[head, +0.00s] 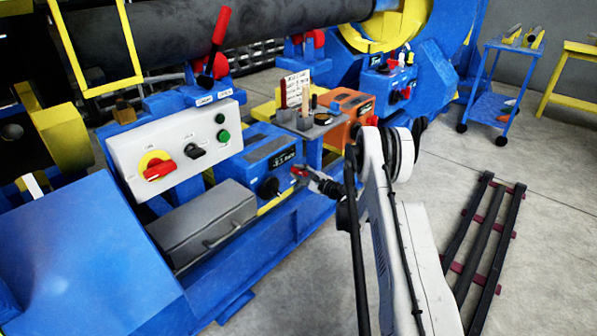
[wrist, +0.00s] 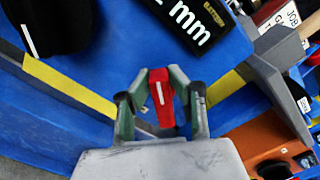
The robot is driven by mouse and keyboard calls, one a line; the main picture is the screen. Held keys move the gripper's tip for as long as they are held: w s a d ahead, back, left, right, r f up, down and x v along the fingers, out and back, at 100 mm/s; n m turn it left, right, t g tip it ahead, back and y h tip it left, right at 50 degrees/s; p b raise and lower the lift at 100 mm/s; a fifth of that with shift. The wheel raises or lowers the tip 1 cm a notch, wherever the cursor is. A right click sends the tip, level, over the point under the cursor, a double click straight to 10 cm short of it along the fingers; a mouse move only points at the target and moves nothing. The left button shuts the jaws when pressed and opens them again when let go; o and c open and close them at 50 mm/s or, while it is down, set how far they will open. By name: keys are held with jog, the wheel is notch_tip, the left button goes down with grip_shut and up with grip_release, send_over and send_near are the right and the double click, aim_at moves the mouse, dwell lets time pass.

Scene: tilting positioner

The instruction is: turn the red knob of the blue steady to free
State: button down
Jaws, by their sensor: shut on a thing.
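The blue steady (head: 232,158) is the blue box with a dark display and a black knob (head: 269,187), right of the white switch panel. Its blue face (wrist: 110,45) fills much of the wrist view. The red knob (wrist: 161,98) stands between my fingertips, with a white mark running nearly upright in the picture. My gripper (wrist: 160,103) is shut on the red knob, one finger on each side. In the head view my gripper (head: 303,173) reaches the right end of the box, where only a bit of red shows. The knob's position labels are not visible.
The white panel (head: 175,146) has a red switch on yellow and green buttons. An orange unit (head: 345,106) and grey shelf (head: 309,123) are close to the right. Dark rails (head: 485,235) lie on open floor.

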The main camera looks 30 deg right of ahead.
jog(key=n, duration=0.3)
jog(key=shift+s+a+f+n, duration=0.1)
jog(key=shift+a+f+n, duration=0.05)
jog(key=shift+f+n, duration=0.25)
jog(key=shift+a+f+n, duration=0.1)
jog(key=shift+f+n, duration=0.1)
jog(key=shift+n, duration=0.75)
jog(key=shift+f+n, duration=0.2)
jog(key=shift+n, duration=0.75)
jog(key=c, duration=1.6)
grip_release()
jog(key=v, duration=1.2)
